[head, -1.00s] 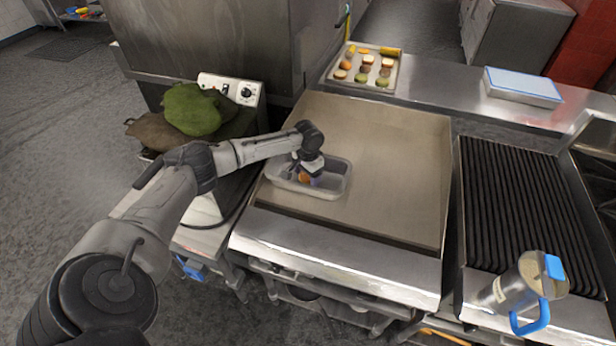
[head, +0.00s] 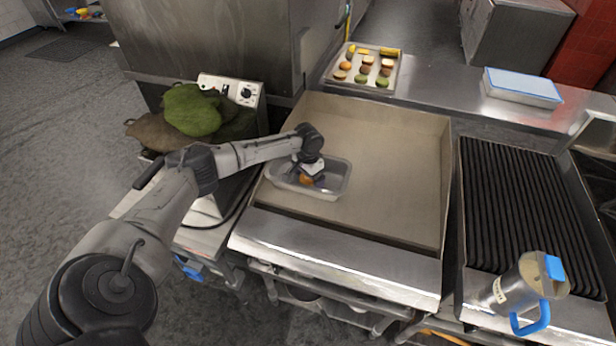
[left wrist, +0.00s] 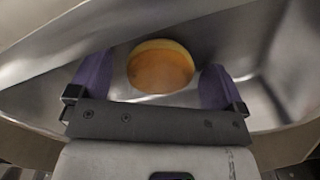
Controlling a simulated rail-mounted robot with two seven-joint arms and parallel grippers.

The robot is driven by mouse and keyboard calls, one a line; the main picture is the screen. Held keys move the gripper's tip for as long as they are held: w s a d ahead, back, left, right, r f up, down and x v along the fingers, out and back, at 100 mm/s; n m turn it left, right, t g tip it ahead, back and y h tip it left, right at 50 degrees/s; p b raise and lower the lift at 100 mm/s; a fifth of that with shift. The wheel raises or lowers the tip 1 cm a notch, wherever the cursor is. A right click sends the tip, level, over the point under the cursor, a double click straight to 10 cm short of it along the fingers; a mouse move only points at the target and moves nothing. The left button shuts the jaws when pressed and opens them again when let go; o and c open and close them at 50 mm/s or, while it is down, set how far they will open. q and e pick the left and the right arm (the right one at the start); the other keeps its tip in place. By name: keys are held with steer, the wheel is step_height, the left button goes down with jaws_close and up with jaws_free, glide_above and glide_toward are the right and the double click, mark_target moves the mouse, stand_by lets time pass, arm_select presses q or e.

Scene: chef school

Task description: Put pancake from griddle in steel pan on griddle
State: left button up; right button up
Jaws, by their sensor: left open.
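The steel pan (head: 336,186) stands on the left part of the griddle (head: 390,150). The pancake (head: 305,179), round and golden-orange, is inside the pan. In the left wrist view the pancake (left wrist: 160,66) lies between the two purple fingers and beyond their tips, with gaps on both sides. My left gripper (left wrist: 158,82) is open and reaches down into the pan; in the head view the gripper (head: 312,176) partly covers the pancake. My right gripper is not in view.
A tray (head: 347,84) of small round pastries and a blue-lidded box (head: 523,86) sit on the back counter. A ridged grill (head: 515,200) and a steel pitcher with blue handle (head: 522,285) are at the right. The griddle right of the pan is clear.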

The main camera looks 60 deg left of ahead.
arm_select(q)
step_height(320, 180, up, 12)
steer(key=p, duration=0.2)
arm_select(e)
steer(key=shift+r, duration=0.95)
arm_select(q)
steer(key=shift+r, duration=0.1)
